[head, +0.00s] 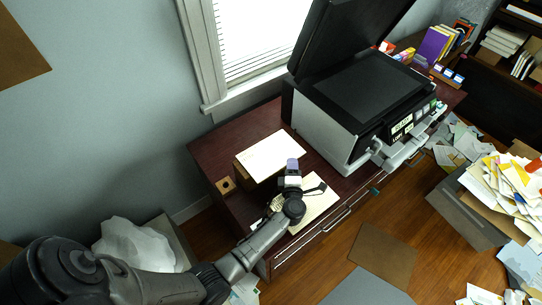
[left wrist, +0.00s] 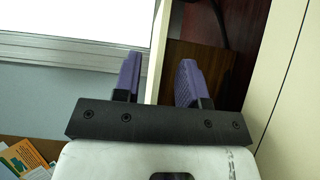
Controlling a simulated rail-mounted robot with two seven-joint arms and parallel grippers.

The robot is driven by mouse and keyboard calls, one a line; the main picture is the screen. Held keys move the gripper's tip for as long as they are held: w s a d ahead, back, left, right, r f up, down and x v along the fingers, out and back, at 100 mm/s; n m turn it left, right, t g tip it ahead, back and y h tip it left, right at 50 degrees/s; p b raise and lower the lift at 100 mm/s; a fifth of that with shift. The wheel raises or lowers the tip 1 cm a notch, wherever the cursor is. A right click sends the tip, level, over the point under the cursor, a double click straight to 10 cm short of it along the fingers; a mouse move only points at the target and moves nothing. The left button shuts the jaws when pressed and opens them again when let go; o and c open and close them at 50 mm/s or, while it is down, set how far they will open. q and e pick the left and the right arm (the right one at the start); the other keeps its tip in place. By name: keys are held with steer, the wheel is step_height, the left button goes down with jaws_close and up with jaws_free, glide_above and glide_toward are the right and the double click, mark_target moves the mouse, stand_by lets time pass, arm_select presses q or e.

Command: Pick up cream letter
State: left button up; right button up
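The cream letter (head: 272,155) lies flat on top of a small brown box on the dark desk, its near edge facing my arm. My left gripper (head: 292,165) is at the letter's right end in the head view. In the left wrist view, my left gripper (left wrist: 160,80) has its two purple fingers apart. A thin cream strip (left wrist: 158,50), seemingly the letter seen edge-on, shows in the gap between them. I see no contact with either finger. My right gripper is in neither view.
The dark wooden desk (head: 222,150) carries a printer (head: 360,100) with its lid raised, just right of the letter. A second pale sheet (head: 318,205) lies below my left gripper. A paper-filled bin (head: 470,210) stands at the right. A window is behind the desk.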

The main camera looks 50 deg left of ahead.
arm_select(q)
steer(key=shift+b+x, duration=0.4)
steer(key=shift+x, duration=1.1)
steer(key=shift+s, duration=0.1)
steer(key=shift+c, duration=0.4)
jaws_close()
